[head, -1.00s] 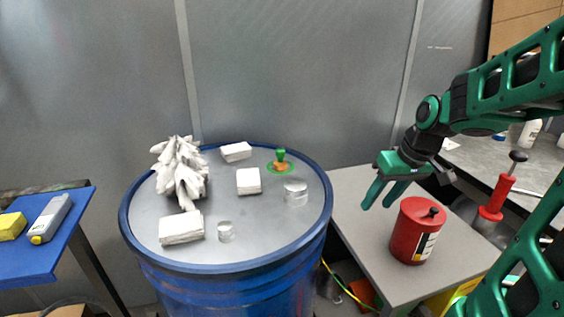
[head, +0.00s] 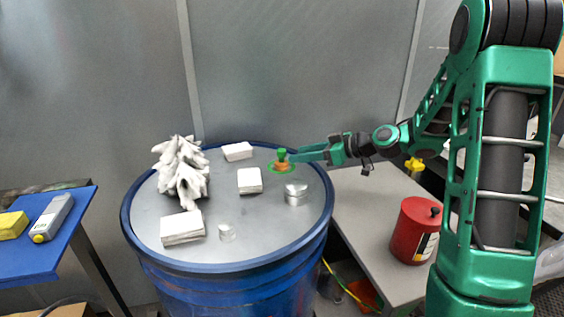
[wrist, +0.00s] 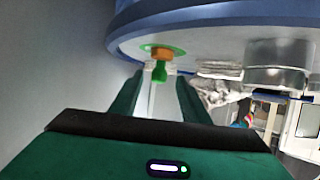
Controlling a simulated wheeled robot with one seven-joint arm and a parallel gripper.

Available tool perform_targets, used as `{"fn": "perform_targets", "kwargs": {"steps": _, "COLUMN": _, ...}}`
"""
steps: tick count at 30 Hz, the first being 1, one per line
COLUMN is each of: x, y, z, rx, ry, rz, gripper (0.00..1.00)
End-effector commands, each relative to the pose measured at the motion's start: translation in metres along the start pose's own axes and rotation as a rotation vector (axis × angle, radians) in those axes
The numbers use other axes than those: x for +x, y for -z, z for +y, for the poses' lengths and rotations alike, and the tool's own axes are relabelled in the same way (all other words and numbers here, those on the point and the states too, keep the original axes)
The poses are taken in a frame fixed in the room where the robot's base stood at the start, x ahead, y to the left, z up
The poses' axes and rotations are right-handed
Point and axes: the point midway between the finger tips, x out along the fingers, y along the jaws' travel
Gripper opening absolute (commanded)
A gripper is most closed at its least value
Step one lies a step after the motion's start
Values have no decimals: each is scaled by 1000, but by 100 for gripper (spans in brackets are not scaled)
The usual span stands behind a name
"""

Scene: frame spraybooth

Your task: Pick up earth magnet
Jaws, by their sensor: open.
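The earth magnet is most likely the small green-topped piece with an orange body (head: 281,156), standing on a green round base on the drum lid, at the right rear. My gripper (head: 295,156) reaches in from the right at about the height of its green knob, its tips close to it. In the wrist view, which looks upside down, the magnet (wrist: 161,67) shows ahead between the two green fingers of my gripper (wrist: 160,85). The fingers are apart, with a gap around the knob. I cannot tell whether they touch it.
The blue drum's grey lid (head: 205,245) also holds a clear-sided tin (head: 296,194), several white blocks (head: 182,228), a small clear cup (head: 227,232) and a white spiky piece (head: 181,172). A red can (head: 414,232) stands on the grey table (head: 375,215). A blue table (head: 50,245) is at left.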

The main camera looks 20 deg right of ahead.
Motion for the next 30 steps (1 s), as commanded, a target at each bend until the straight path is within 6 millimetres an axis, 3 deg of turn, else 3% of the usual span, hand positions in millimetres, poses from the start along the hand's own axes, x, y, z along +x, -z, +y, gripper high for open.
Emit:
{"fn": "perform_targets", "kwargs": {"steps": 4, "x": 24, "y": 0, "z": -1, "rx": 0, "ry": 4, "rz": -1, "gripper": 42}}
{"fn": "perform_targets", "kwargs": {"steps": 13, "x": 46, "y": -2, "z": 0, "rx": 1, "ry": 2, "rz": -2, "gripper": 42}}
{"fn": "perform_targets", "kwargs": {"steps": 21, "x": 82, "y": -4, "z": 0, "rx": 0, "ry": 2, "rz": -3, "gripper": 42}}
{"fn": "perform_targets", "kwargs": {"steps": 29, "x": 87, "y": -4, "z": 0, "rx": 1, "ry": 0, "rz": -2, "gripper": 42}}
{"fn": "perform_targets", "kwargs": {"steps": 30, "x": 87, "y": -4, "z": 0, "rx": 1, "ry": 0, "rz": -2, "gripper": 37}}
